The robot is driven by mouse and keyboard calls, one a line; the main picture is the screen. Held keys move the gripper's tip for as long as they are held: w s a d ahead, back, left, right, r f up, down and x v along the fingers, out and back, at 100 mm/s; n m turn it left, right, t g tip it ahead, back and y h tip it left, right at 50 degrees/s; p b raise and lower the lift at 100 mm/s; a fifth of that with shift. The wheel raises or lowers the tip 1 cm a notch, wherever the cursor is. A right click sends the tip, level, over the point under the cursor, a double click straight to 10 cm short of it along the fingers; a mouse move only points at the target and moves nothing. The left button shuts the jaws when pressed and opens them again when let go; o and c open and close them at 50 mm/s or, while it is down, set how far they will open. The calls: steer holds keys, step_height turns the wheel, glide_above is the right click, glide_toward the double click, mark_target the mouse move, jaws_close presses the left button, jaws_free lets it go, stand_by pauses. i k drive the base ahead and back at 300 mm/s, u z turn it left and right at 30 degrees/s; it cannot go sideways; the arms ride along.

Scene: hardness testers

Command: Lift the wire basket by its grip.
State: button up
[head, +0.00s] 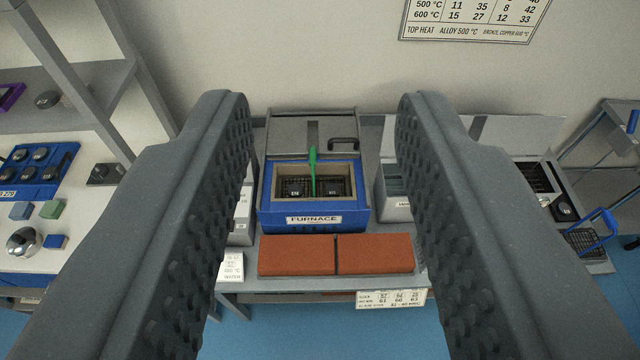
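A dark wire basket (294,187) sits inside the open blue furnace (270,219), with dark pieces in it. Its upright green grip (312,172) rises from the basket's middle above the furnace rim. Another dark wire basket (583,240) with a blue handle (606,218) is at the far right. My gripper (323,105) is open and empty. Its two dark, studded fingers stand wide apart, with the furnace and green grip showing between them. Nothing touches the fingers that I can see.
The furnace lid (285,133) is raised behind it. Two red-brown bricks (297,256) lie in front on the grey bench (268,286). A shelf unit (62,72) and a table with a blue tray (62,168) are at left. A cart (606,130) stands at right.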

mark_target(313, 186)
steer(key=i, duration=1.25)
steer(key=u, duration=0.6)
